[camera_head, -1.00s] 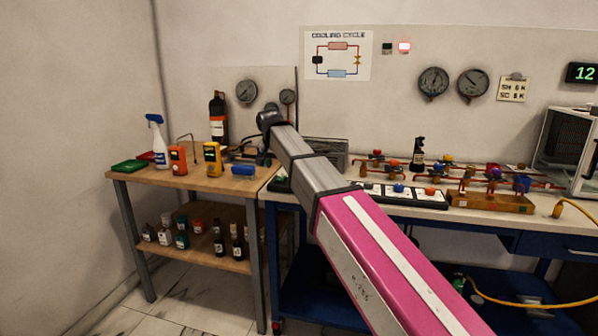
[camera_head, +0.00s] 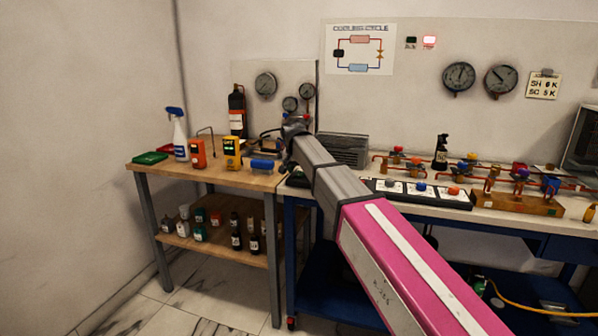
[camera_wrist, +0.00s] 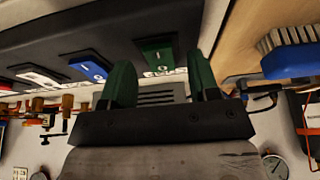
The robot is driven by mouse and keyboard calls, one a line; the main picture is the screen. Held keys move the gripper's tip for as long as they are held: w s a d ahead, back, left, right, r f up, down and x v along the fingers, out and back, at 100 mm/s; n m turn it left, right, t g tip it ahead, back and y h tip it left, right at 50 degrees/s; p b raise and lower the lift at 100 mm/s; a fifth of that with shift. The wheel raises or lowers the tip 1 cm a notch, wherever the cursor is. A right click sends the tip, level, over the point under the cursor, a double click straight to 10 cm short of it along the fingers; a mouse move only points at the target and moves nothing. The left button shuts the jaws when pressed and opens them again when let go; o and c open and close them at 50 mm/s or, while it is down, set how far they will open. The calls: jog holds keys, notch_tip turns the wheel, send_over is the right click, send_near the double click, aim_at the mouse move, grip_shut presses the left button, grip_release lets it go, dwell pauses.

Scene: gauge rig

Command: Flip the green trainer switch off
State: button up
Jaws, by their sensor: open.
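The green switch (camera_wrist: 158,55) shows in the wrist view on a dark panel (camera_wrist: 120,25), with a white mark on its face. It appears between the two green fingers of my gripper (camera_wrist: 160,66), which are open and empty. I cannot tell whether a finger touches it. A blue switch (camera_wrist: 88,67) and a red switch (camera_wrist: 38,77) sit along the same panel. In the head view my arm covers most of this spot, and a small dark green patch (camera_head: 297,179) shows beside the arm. The gripper fingers are not clear there.
A blue brush (camera_wrist: 290,52) lies close to the gripper on the wooden bench, also in the head view (camera_head: 262,167). A yellow meter (camera_head: 232,153) and orange meter (camera_head: 197,153) stand further left. Copper pipework with valves (camera_head: 520,180) fills the right bench.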

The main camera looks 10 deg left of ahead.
jog(key=shift+w+f, duration=0.15)
jog(key=shift+f, duration=0.15)
jog(key=c, duration=0.9)
jog(key=shift+w+r+g, duration=0.1)
jog(key=shift+w+g, duration=0.25)
jog(key=shift+g, duration=1.15)
jog(key=o, duration=0.9)
jog(key=shift+r, duration=0.1)
